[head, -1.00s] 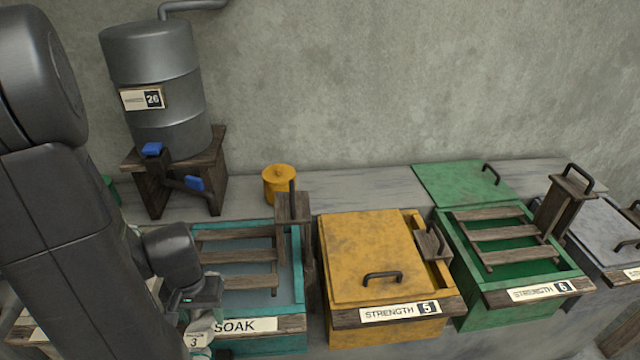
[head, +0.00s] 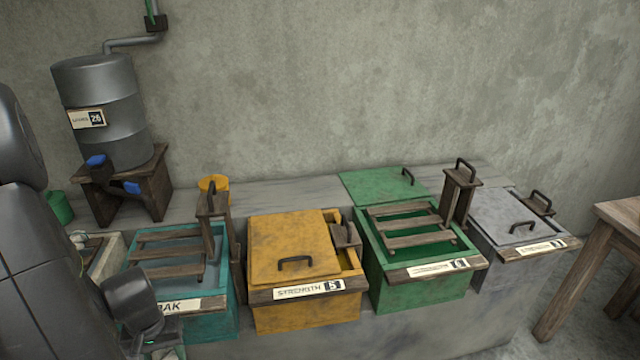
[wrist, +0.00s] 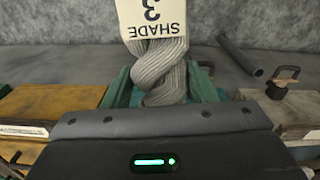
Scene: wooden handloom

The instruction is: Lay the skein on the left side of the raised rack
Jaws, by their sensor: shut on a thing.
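My gripper (head: 152,344) is at the lower left of the head view, over the front of the teal soak vat (head: 222,318). It is shut on a grey twisted skein (wrist: 160,72), which shows in the wrist view with a cream tag (wrist: 152,18) reading "SHADE 3". In the head view the skein is mostly cut off by the bottom edge. A slatted wooden rack (head: 172,270) sits at the top of the soak vat. Another slatted rack (head: 412,240) sits at the top of the open green vat (head: 425,291). The skein is apart from the green vat's rack.
A yellow vat (head: 295,245) with its lid on stands between the teal and green vats. A grey lidded vat (head: 515,225) is right of the green one. Upright posts (head: 460,190) stand beside the racks. A wooden table (head: 620,213) is at the far right.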

